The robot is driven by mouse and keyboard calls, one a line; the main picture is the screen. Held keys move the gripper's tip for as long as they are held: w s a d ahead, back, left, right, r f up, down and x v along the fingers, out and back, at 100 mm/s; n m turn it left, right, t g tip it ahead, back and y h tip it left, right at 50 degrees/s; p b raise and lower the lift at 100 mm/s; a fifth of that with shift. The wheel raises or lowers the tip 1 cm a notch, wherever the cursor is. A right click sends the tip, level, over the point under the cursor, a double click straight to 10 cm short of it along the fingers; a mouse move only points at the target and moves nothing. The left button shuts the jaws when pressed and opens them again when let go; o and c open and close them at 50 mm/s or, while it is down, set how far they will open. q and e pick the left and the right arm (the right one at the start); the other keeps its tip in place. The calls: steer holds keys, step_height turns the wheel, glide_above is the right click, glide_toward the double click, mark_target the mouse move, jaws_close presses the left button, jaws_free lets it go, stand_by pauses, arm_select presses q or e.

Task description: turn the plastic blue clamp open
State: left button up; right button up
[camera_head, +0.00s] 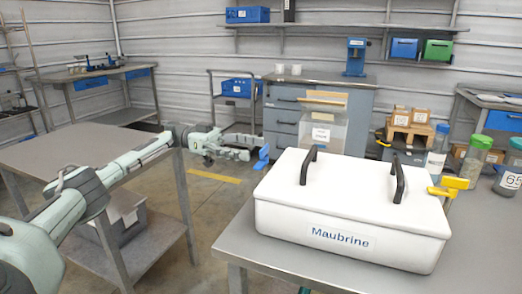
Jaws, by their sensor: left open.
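The plastic blue clamp (262,157) is at the left side of a white lidded hopper (345,238) labelled "Maubrine". It stands up at a slant, and its lower end meets the hopper's left edge. My left gripper (248,147) is just to the left of the clamp, with its fingers pointing right toward it. The gripper is open with nothing between its fingers. I cannot tell whether its tips touch the clamp. A yellow clamp (453,184) is at the hopper's right side. My right gripper is not in view.
The hopper stands on a grey table (232,240), its lid bearing two dark handles (308,165). Several jars, including a green-lidded one (474,160), stand at the right. A grey table (75,150) lies beneath my left arm. Open floor lies between the tables.

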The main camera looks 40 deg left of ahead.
mark_target(265, 146)
arm_select(q)
steer(key=shift+v, duration=1.5)
steer(key=shift+d, duration=0.1)
steer(key=x, duration=0.7)
steer(key=shift+d, duration=0.2)
steer(key=shift+n+t, duration=0.3)
steer(key=shift+t, duration=0.2)
steer(key=shift+w+g, duration=0.1)
steer(key=shift+g, duration=0.2)
